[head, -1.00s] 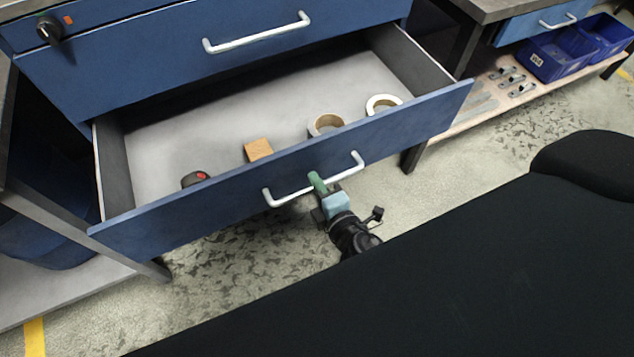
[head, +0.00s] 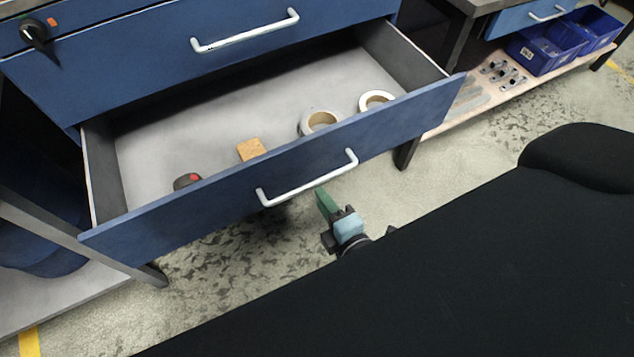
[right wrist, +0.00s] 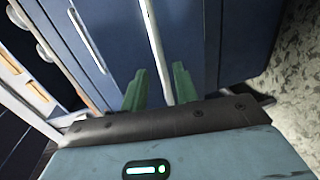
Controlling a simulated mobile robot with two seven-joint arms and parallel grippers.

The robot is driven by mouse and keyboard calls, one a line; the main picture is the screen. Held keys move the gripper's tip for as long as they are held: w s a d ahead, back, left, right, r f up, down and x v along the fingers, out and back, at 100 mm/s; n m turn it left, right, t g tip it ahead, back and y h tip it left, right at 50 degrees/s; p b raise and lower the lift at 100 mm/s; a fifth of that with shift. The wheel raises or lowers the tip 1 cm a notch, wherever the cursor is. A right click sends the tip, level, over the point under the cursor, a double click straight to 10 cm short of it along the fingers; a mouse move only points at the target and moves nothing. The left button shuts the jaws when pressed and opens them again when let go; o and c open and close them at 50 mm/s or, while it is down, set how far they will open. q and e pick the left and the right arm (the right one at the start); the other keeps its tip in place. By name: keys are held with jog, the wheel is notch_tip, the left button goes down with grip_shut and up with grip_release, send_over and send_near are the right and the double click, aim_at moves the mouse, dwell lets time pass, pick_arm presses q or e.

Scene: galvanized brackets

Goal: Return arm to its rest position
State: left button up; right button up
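My right gripper (head: 322,194) has green fingers and a light blue body. It is just below and in front of the lower drawer's white handle (head: 307,180), with a small gap between them in the head view. The blue lower drawer (head: 400,122) is pulled open. My left gripper is in neither current view.
The drawer holds a dark object with a red spot (head: 187,181), a wooden block (head: 251,149) and two tape rolls (head: 318,122). A low shelf (head: 462,118) at the right bears blue bins (head: 545,48) and metal brackets. Open floor lies before the drawer.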

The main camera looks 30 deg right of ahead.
pick_arm(q)
jog(key=shift+w, duration=0.15)
pick_arm(e)
jog(key=shift+s+r, duration=0.2)
jog(key=shift+s, duration=0.5)
